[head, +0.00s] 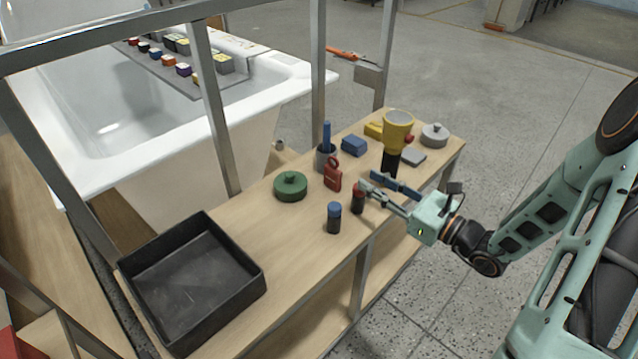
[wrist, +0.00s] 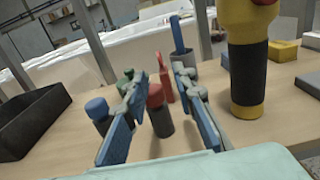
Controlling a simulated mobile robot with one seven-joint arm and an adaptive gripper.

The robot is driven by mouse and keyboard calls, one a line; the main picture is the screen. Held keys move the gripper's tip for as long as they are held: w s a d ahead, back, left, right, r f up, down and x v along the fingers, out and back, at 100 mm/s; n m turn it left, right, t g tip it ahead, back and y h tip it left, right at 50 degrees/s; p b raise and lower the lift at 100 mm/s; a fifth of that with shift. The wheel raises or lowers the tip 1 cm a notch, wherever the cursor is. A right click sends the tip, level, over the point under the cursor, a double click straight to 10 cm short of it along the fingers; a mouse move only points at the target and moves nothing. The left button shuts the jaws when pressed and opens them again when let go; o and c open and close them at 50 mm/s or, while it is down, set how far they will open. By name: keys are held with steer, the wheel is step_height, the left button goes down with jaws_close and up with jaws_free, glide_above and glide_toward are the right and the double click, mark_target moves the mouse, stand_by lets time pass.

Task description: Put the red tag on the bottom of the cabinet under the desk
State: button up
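The red tag (head: 332,180), a small red piece with a loop on top, stands upright on the wooden bench (head: 290,225). In the wrist view the red tag (wrist: 166,82) shows beyond the gap between my fingers, partly hidden by a red-capped dark bottle (wrist: 158,112). My gripper (head: 369,182) is open, with its blue-padded fingers apart, and holds nothing. It is low over the bench's front edge, to the right of the tag and apart from it. A lower wooden shelf (head: 312,318) shows under the bench top; I cannot make out a closed cabinet.
A blue-capped bottle (head: 334,217) and the red-capped bottle (head: 358,198) stand near the front edge. A green lidded pot (head: 290,186), a cup with a blue handle (head: 325,158) and a yellow-black flashlight (head: 397,135) are close by. A black tray (head: 190,275) sits left. Metal posts rise behind.

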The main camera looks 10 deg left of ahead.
mark_target(338, 160)
steer(key=b+x, duration=0.1)
steer(key=x, duration=0.3)
steer(key=shift+w+a, duration=0.15)
steer(key=shift+a, duration=0.05)
steer(key=shift+r+b+x, duration=0.15)
steer(key=shift+b+x, duration=0.2)
steer(key=shift+x, duration=1.25)
steer(key=shift+r+b+x, duration=0.15)
steer(key=shift+b+x, duration=0.2)
steer(key=shift+x, duration=1.25)
jaws_close()
